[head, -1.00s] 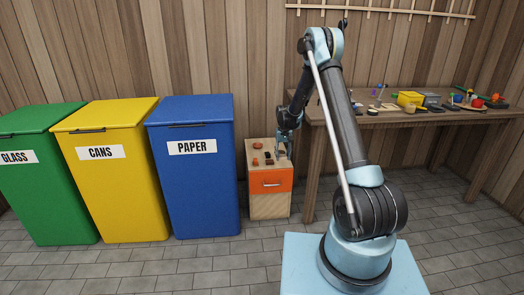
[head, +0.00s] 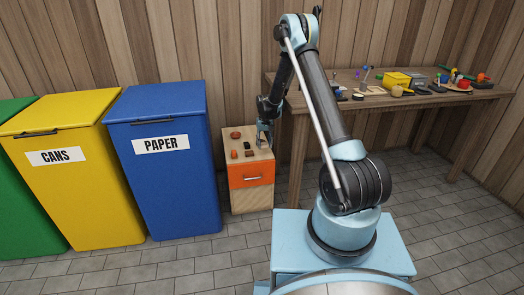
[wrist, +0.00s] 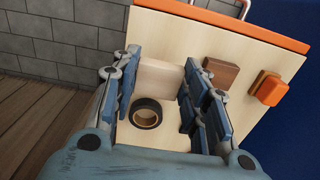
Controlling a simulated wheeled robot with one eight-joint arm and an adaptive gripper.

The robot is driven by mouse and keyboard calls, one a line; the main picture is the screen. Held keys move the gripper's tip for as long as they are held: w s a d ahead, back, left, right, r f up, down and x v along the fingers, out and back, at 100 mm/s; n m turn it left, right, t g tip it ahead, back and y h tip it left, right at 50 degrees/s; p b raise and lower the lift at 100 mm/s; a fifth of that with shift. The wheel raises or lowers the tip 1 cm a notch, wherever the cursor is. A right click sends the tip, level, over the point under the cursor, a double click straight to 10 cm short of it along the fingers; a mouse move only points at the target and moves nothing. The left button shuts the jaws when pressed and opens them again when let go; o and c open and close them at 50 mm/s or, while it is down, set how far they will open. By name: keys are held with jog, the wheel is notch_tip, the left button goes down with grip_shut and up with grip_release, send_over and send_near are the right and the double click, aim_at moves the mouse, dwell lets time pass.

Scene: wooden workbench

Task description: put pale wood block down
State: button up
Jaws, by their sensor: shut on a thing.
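The pale wood block (wrist: 160,77) sits between the fingers of my gripper (wrist: 158,92) in the wrist view. My gripper is shut on it, with a blue-grey finger on each side. In the head view my gripper (head: 264,138) is at the right side of the top of a small drawer cabinet (head: 251,199). The block is too small to make out there. The wrist view shows the pale cabinet top (wrist: 185,35) behind and below the block. I cannot tell whether the block touches it.
A black tape roll (wrist: 146,113), a brown block (wrist: 221,73) and an orange block (wrist: 267,88) lie on the cabinet top near my gripper. A blue paper bin (head: 163,180) stands left of the cabinet. A cluttered workbench (head: 430,100) stands to the right.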

aim_at(264, 147)
jog(key=shift+s+a+f, duration=0.1)
jog(key=shift+f, duration=2.1)
jog(key=shift+f, duration=0.1)
jog(key=o, duration=0.8)
notch_tip(264, 147, up, 12)
jog(key=shift+r, duration=0.15)
jog(key=shift+s, duration=0.1)
